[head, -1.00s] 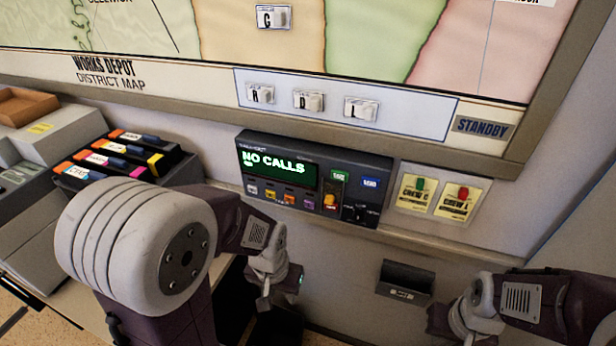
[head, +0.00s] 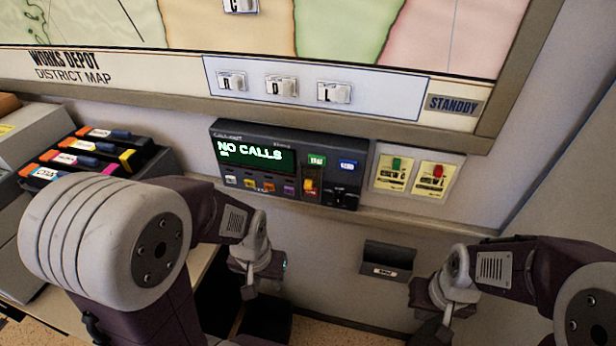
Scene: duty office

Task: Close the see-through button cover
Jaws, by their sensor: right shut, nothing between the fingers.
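The dark call unit (head: 290,165) is fixed to the wall under the map, its green screen reading "NO CALLS". An orange-red button (head: 309,186) sits on its lower right part, below a green key. The see-through cover is too small and faint for me to tell its position. My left gripper (head: 262,305) hangs below and left of the unit, apart from it; its fingers are dark and unclear. My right gripper (head: 428,332) is low at the right, shut and empty, below the unit and well apart from it.
A ledge (head: 400,219) runs beneath the unit. A small dark holder (head: 388,262) is on the wall between my grippers. Two yellow switch plates (head: 412,177) are right of the unit. A rack of colored binders (head: 95,155) stands left.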

